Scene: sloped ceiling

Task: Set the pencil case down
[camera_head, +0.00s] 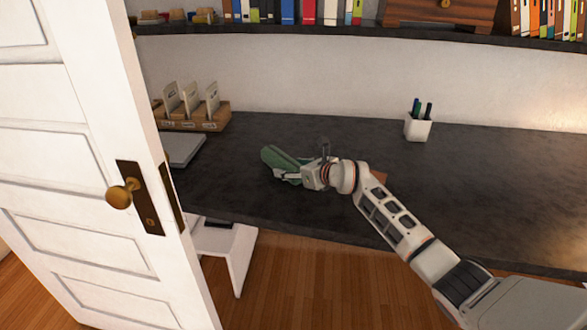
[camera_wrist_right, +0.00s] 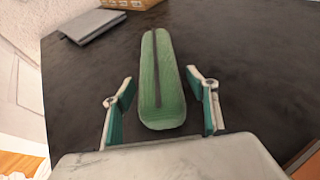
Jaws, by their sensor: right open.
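The green pencil case (camera_head: 281,158) lies on the dark desk (camera_head: 470,190), left of the middle in the head view. In the right wrist view the pencil case (camera_wrist_right: 162,85) is long, with a dark strip along its top, and rests on the desk. My right gripper (camera_wrist_right: 166,100) is open, with one finger on each side of the case's near end. A gap shows between each finger and the case. In the head view my right gripper (camera_head: 290,174) is at the near side of the case and hides part of it. My left gripper is not in view.
A white door (camera_head: 75,170) with a brass knob stands at the left. A grey laptop-like slab (camera_head: 186,149) and a card holder (camera_head: 205,125) are at the desk's left. A white pen cup (camera_head: 418,129) stands at the back. A brown item (camera_head: 379,176) is partly behind my arm.

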